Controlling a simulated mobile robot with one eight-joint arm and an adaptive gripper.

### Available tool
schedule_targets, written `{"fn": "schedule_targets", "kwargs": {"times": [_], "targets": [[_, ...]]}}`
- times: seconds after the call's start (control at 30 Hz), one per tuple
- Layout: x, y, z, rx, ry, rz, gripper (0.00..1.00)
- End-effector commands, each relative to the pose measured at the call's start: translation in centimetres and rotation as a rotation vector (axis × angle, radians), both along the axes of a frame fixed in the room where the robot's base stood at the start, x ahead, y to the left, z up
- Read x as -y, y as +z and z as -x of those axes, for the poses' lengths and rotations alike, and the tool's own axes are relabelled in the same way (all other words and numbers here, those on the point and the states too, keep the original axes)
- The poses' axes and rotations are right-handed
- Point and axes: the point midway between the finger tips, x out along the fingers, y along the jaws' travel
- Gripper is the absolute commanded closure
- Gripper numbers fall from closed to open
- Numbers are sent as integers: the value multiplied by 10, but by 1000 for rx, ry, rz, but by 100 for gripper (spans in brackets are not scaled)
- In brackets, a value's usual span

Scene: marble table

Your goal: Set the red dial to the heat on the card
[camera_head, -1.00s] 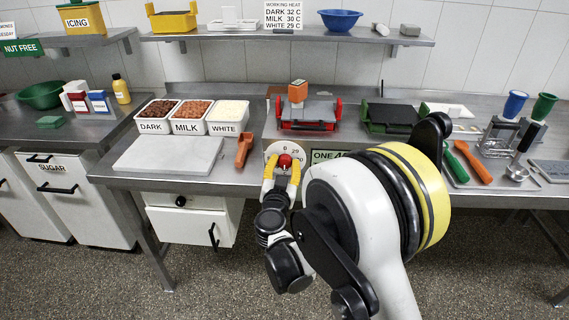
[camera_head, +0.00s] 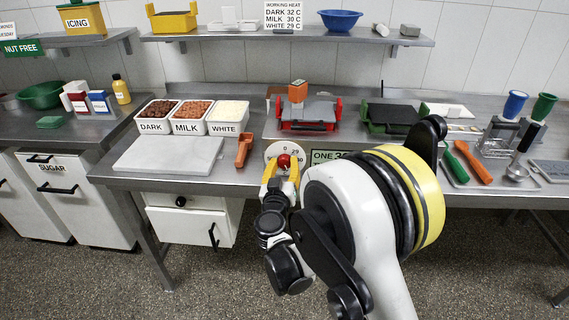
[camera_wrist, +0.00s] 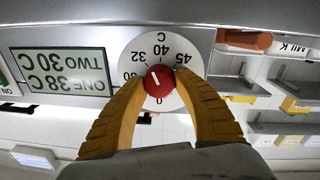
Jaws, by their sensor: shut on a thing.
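The red dial knob (camera_wrist: 159,80) sits at the centre of a white round scale (camera_wrist: 183,96), which appears upside down in the wrist view. Its white mark leans up and left there, towards the 32 and 40 side; the exact reading is unclear. My gripper (camera_head: 282,168) is shut on the knob, with one yellow finger on each side. The card (camera_head: 284,16) on the upper shelf reads working heat: dark 32 C, milk 30 C, white 29 C. The display (camera_wrist: 62,71) beside the dial reads ONE 38 C and TWO 30 C.
Tubs labelled dark (camera_head: 153,127), milk (camera_head: 187,128) and white (camera_head: 228,128) stand left of the dial. A marble slab (camera_head: 168,155) and an orange scoop (camera_head: 244,149) lie in front. A red-handled unit (camera_head: 307,126) stands behind the dial.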

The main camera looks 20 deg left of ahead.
Motion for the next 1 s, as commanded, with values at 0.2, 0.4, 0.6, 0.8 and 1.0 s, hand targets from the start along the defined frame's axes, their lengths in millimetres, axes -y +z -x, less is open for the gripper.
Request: {"fn": "schedule_targets", "kwargs": {"times": [0.2, 0.4, 0.6, 0.8, 1.0], "targets": [[-1, 0, 0, 49, 1, 199, 94], [-1, 0, 0, 92, 1, 384, 94], [-1, -1, 0, 138, 1, 567, 94], [-2, -1, 0, 183, 1, 753, 94], [-2, -2, 0, 226, 0, 938, 94]]}}
